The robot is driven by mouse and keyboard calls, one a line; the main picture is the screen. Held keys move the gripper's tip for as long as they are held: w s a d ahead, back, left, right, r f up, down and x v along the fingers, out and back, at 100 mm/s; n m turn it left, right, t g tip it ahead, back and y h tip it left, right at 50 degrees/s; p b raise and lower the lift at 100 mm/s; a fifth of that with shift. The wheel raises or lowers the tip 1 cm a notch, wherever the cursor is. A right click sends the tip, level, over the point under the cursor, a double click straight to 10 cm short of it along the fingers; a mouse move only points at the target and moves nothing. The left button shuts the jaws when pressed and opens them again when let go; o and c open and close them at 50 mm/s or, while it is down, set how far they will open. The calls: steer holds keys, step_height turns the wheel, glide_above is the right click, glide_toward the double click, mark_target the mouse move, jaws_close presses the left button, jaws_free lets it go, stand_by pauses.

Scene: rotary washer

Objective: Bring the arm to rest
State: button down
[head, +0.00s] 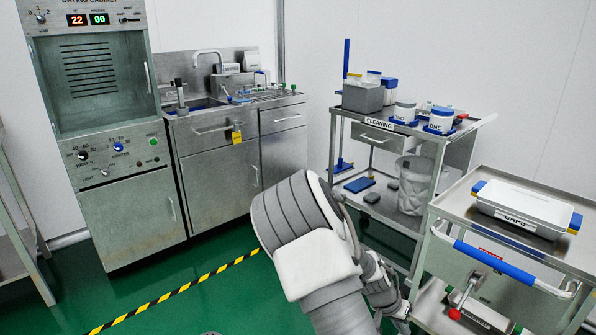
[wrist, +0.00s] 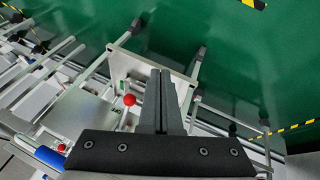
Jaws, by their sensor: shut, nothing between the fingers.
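My gripper (wrist: 161,88) shows in the wrist view with its two dark fingers together and nothing between them. It points down over the steel cart and the green floor. In the head view my arm rises at the bottom centre and bends, and the gripper end is not clearly visible there. A lever with a red ball knob (wrist: 129,100) lies just left of the fingers in the wrist view, apart from them in the picture. The same red knob (head: 454,314) shows at the cart's front in the head view.
A steel cart (head: 447,199) with a blue handle and a lidded white box (head: 527,207) stands at right. Behind it is the cleaning cart (head: 347,110) with tubs. A sink cabinet (head: 223,165) and a drying cabinet (head: 128,205) stand at left. Green floor (head: 225,290) lies open between.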

steer(key=s+a+r+n+t+y, duration=0.1)
steer(key=s+a+r+y, duration=0.2)
steer(key=r, duration=0.4)
steer(key=s+a+r+n+y, duration=0.1)
steer(key=s+a+r, duration=0.1)
steer(key=a+r, duration=0.3)
steer(key=s+a+r+n+t+y, duration=0.1)
steer(key=s+a+r+y, duration=0.15)
steer(key=r, duration=0.55)
steer(key=s+a+r+n+t, duration=0.25)
steer(key=s+r+n, duration=0.25)
steer(key=s+r, duration=0.8)
step_height(320, 180, up, 23)
steer(key=s+p, duration=0.1)
steer(key=p, duration=2.2)
steer(key=shift+d+f+h+p, duration=0.2)
steer(key=shift+d+h+p, duration=0.1)
steer(key=shift+h+p, duration=0.15)
